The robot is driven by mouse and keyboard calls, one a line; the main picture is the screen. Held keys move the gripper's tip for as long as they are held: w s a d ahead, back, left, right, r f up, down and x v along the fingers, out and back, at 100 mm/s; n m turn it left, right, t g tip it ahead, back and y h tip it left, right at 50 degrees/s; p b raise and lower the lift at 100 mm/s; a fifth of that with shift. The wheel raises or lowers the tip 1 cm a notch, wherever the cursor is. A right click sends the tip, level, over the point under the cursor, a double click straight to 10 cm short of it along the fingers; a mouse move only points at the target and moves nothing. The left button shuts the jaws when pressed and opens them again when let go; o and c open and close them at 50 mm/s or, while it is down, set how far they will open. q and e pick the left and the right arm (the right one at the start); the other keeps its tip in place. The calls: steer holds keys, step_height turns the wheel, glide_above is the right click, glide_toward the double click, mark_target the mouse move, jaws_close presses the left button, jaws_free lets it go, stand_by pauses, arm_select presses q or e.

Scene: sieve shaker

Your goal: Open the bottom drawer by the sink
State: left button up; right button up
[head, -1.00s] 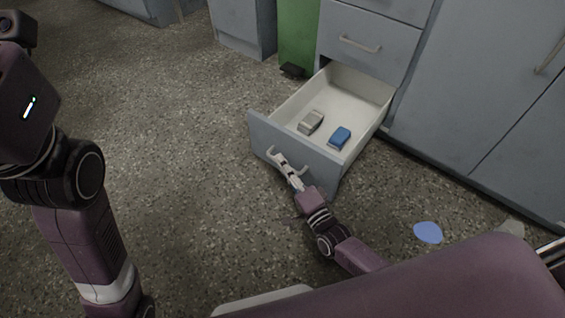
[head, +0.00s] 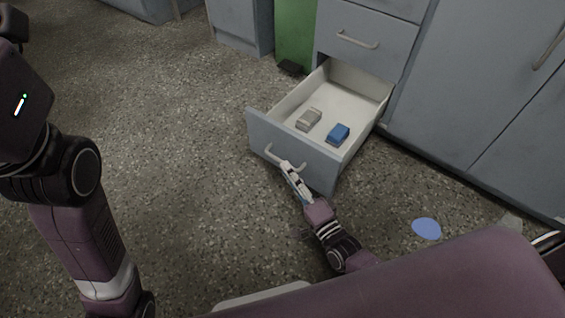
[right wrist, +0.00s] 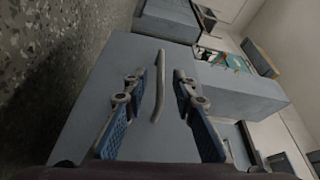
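The bottom drawer (head: 262,131) stands pulled well out of the grey-blue cabinet, its white inside showing. Its bar handle (head: 271,155) is on the front panel. My right gripper (head: 287,166) is low in front of that panel, close to the handle. In the right wrist view its two blue-padded fingers (right wrist: 157,84) are spread apart, with the handle (right wrist: 161,68) showing between and beyond them, not clamped. Of my left arm only links show at the left edge; its gripper is out of view.
Inside the drawer lie a grey-beige block (head: 309,119) and a blue block (head: 338,134). A shut drawer (head: 366,52) is above. A green bin (head: 294,35) stands left of the cabinet. A blue disc (head: 427,228) lies on the speckled floor; floor left of the drawer is clear.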

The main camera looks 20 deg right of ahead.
steer(key=v, duration=0.7)
steer(key=shift+s, duration=0.15)
